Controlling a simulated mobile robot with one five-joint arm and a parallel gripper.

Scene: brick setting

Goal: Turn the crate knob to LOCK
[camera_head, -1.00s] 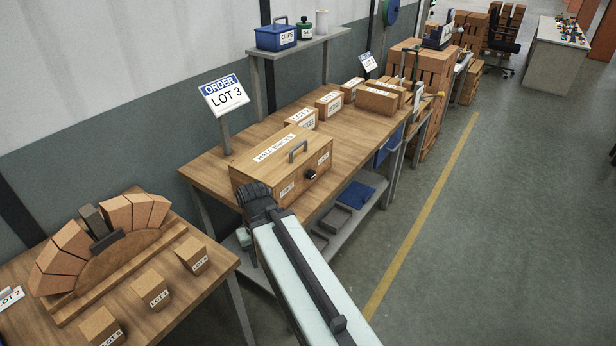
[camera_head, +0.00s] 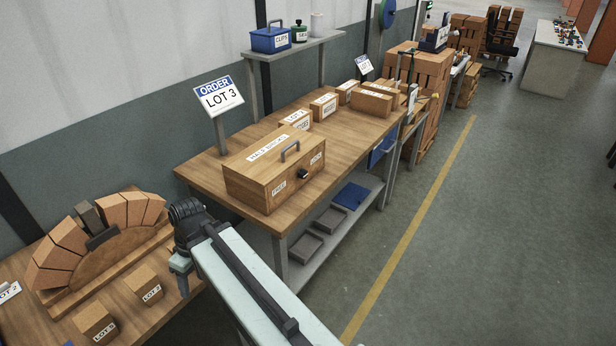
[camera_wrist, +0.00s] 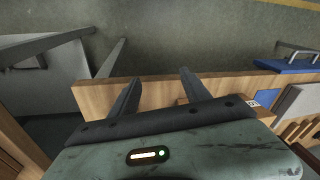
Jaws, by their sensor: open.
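The wooden crate (camera_head: 245,185) stands closed on the workbench in the head view, with a grey handle (camera_head: 290,151) on its lid. Its front has a FREE label (camera_head: 279,188) on the left and a LOCK label (camera_head: 316,160) on the right. The black knob (camera_head: 303,174) sits between them; its exact setting is too small to tell. My gripper (camera_head: 182,287) hangs left of the crate, apart from it and the knob. In the wrist view my gripper (camera_wrist: 160,80) is open, with nothing between its fingers. The knob cannot be made out there.
The workbench (camera_head: 345,150) carries several cartons behind the crate, and an ORDER LOT 3 sign (camera_head: 218,97) stands at its back. Trays lie on the lower shelf (camera_head: 325,240). A second table with a brick arch (camera_head: 100,240) and loose bricks is at left. The floor at right is clear.

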